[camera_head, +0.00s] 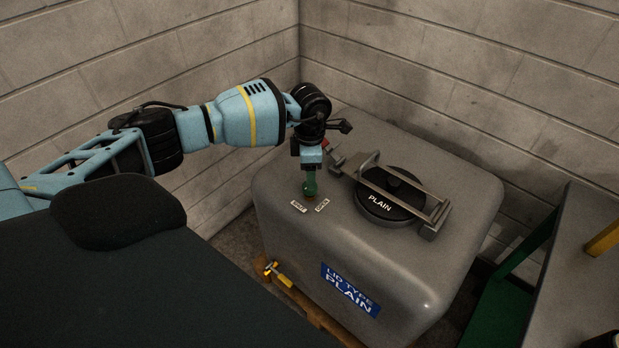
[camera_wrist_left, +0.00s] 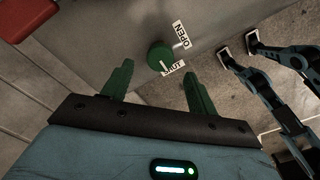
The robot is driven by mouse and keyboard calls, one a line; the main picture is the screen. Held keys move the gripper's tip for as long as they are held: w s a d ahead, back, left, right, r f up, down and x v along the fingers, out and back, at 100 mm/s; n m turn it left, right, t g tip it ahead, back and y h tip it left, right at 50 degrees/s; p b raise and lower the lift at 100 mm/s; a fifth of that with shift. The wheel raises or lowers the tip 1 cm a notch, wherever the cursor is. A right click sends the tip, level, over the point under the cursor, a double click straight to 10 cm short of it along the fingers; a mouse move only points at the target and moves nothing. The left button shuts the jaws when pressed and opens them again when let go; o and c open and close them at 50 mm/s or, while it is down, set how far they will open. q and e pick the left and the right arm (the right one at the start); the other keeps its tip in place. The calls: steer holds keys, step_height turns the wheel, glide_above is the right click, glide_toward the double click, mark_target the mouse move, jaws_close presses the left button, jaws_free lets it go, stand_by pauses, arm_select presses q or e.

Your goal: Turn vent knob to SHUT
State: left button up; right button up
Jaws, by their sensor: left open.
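The grey tank (camera_head: 290,240) stands in the corner with OPEN (camera_head: 322,205) and SHUT (camera_head: 298,206) labels on its top. My left gripper (camera_head: 310,190) points down over the tank top just behind these labels and hides much of the knob in the head view. In the left wrist view the round green vent knob (camera_wrist_left: 158,53) lies just ahead of my open left gripper (camera_wrist_left: 158,68), between the lines of its two green fingers. The OPEN label (camera_wrist_left: 181,34) and the SHUT label (camera_wrist_left: 174,68) sit beside it. I cannot tell where the knob points or whether the fingers touch it.
A black lid marked PLAIN (camera_head: 380,203) under a grey clamp frame (camera_head: 437,214) is right of the gripper. Block walls (camera_head: 420,60) close in behind and left. A yellow-handled tap (camera_head: 279,275) is low at the front.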

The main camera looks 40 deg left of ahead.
arm_select(q)
steer(key=shift+r, duration=1.7)
